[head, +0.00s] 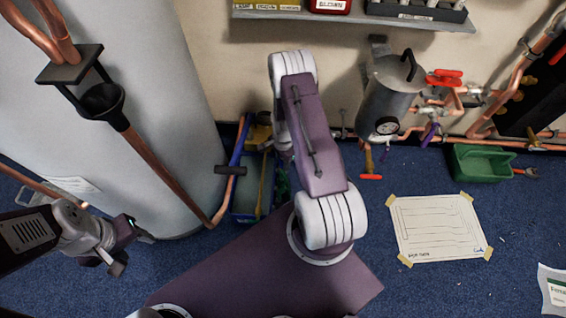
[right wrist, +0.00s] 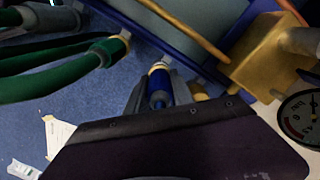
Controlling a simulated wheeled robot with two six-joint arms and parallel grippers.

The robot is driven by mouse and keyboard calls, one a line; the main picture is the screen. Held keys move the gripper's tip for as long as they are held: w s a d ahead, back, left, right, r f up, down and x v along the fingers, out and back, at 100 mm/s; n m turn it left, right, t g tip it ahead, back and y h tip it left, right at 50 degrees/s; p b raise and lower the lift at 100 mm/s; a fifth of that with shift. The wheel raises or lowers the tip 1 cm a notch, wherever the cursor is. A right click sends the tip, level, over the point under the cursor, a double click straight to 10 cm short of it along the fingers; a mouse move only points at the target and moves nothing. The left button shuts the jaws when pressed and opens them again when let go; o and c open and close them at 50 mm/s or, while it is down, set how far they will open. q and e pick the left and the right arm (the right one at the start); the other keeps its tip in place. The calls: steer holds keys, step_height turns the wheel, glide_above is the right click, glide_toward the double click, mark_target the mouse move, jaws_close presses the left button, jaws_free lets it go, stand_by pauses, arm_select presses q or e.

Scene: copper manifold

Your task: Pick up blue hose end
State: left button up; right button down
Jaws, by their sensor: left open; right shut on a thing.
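The blue hose end (right wrist: 160,84), with a pale collar at its tip, sits between the grey fingers of my right gripper (right wrist: 154,98) in the right wrist view. The right gripper is shut on it. The hose below the fingers is hidden by my wrist. In the head view my right arm reaches away toward the blue crate and hides most of its own gripper. A blue tube (head: 238,143) leans at the crate's left side there. My left gripper (head: 131,252) is open and empty at the lower left, away from the hose.
A blue crate (head: 233,213) stands by the wall beside a grey column (head: 185,100). Green hoses (right wrist: 60,68) and a brass block (right wrist: 262,58) lie close around the right gripper. A tank with a gauge (head: 386,125) and copper pipes stand right. Floor around the paper sheet (head: 438,228) is mostly clear.

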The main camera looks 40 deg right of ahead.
step_height(320, 180, up, 3)
steer(key=shift+f+p, duration=0.1)
steer(key=shift+p, duration=0.5)
arm_select(q)
step_height(320, 180, up, 8)
steer(key=p, duration=0.5)
steer(key=shift+f, duration=0.15)
arm_select(e)
steer(key=s+d+r, duration=0.6)
steer(key=s, duration=0.4)
steer(key=shift+r, duration=0.2)
arm_select(q)
steer(key=shift+p, duration=0.35)
arm_select(e)
steer(key=shift+w+d+r, duration=0.1)
arm_select(q)
step_height(320, 180, up, 4)
steer(key=p, duration=0.4)
steer(key=shift+r, duration=0.25)
arm_select(e)
step_height(320, 180, up, 4)
steer(key=shift+r, duration=0.15)
